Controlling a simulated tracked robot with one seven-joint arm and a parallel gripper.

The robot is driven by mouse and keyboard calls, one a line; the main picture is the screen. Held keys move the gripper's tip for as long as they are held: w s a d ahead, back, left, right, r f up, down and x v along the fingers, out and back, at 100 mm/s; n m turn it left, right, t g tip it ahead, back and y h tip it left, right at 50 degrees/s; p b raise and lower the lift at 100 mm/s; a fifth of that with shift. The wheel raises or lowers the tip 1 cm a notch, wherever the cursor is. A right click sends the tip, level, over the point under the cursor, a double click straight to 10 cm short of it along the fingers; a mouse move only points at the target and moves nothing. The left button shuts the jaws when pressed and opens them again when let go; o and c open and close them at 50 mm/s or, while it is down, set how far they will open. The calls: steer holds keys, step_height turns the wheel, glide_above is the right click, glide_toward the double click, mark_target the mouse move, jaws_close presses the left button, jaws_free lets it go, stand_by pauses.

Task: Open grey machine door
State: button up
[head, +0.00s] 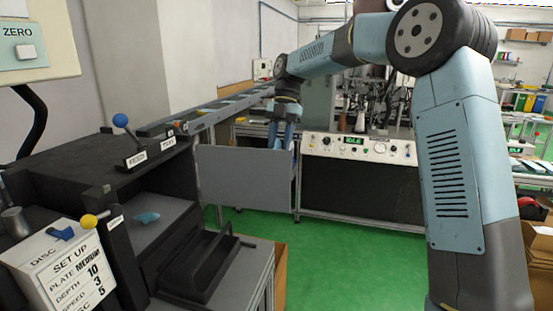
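A flat grey door-like panel (244,182) stands upright left of centre, beside the machine with a white control panel (360,148) whose green display reads IDLE. My blue arm reaches from the right over to the far side of the grey panel. My gripper (281,140) points down at the panel's upper right edge. Its fingertips are small and partly hidden behind that edge, so I cannot tell whether it touches the panel or is open or shut. The dark front (360,190) below the control panel is visible.
A dark bench with a blue-knobbed lever (121,121) and a long conveyor rail (215,112) stand on the left. A white SET UP box (65,270) is at the lower left. Cardboard boxes (540,240) are at the right. Green floor (330,260) is clear in the middle.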

steer(key=shift+v, duration=2.4)
steer(key=s+d+r+m+t+h, duration=0.1)
steer(key=s+d+r+m+t, duration=0.15)
steer(key=s+d+m, duration=0.55)
steer(key=s+d+r+m+t, duration=0.1)
steer(key=s+d+m+t, duration=0.2)
steer(key=s+d+m, duration=0.5)
steer(key=s+d+f+m+t, duration=0.2)
steer(key=s+d+f+m, duration=0.1)
steer(key=s+m, duration=0.5)
steer(key=s+d+f+m+t, duration=0.2)
steer(key=s+d+f+m, duration=0.2)
steer(key=s, duration=0.7)
steer(key=d+m, duration=0.2)
steer(key=m, duration=0.1)
steer(key=shift+s+f+m+h, duration=0.2)
steer(key=shift+s+m+h, duration=0.1)
steer(key=shift+m, duration=0.1)
